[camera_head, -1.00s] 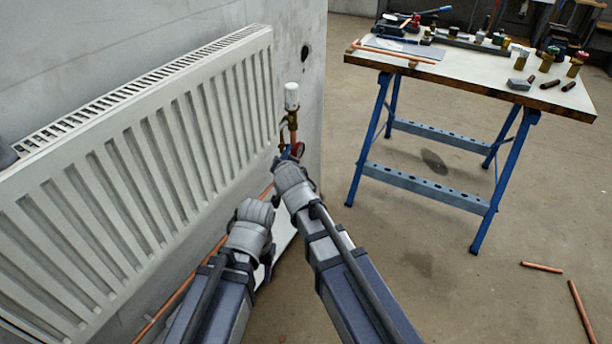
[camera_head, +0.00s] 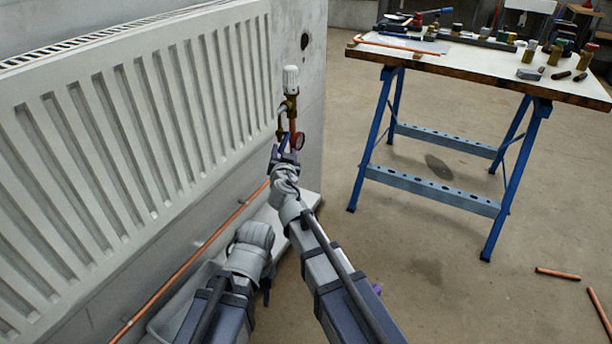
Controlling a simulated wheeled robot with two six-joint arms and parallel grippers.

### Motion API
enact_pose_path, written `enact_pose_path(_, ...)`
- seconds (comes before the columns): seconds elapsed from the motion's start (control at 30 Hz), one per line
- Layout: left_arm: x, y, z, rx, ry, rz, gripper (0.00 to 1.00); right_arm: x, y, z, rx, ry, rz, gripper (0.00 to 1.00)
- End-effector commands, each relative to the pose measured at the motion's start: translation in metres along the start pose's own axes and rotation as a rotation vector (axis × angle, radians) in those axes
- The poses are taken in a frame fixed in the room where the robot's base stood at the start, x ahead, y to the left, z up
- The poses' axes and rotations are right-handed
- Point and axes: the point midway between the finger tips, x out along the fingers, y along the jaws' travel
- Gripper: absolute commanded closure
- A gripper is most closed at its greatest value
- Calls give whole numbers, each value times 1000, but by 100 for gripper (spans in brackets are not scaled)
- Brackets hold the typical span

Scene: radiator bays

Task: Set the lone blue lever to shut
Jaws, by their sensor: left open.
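A white radiator (camera_head: 130,130) fills the left along the wall. A copper pipe (camera_head: 190,265) runs below it, and a pale tray (camera_head: 180,310) is partly hidden by my left arm. A workbench (camera_head: 475,62) with tools stands at the right. Copper pieces (camera_head: 557,273) lie on the otherwise open floor.

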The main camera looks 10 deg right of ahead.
Motion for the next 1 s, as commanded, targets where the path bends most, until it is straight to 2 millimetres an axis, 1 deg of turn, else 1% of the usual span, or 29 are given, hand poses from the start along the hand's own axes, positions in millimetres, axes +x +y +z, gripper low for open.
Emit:
enact_pose_path(0.03,11,1,-1,0,0,0,50,2,3,6,-12,19,-4,49)
enact_pose_path(0.37,44,4,-3,0,0,0,50,8,7,9,-91,143,-32,49)
enact_pose_path(0.4,44,4,-3,0,0,0,50,3,7,7,-96,152,-35,49)
enact_pose_path(0.47,39,4,-2,0,0,0,50,-14,7,6,-93,149,-35,49)
enact_pose_path(0.8,39,4,-2,0,0,0,50,-79,10,16,-94,148,-35,49)
enact_pose_path(0.83,25,2,-2,0,0,0,50,-73,12,3,-83,140,-3,49)
enact_pose_path(0.87,19,2,-1,0,0,0,50,-70,17,-2,-74,132,23,49)
enact_pose_path(1.0,2,0,0,0,0,0,50,-68,36,-11,-46,90,123,49)
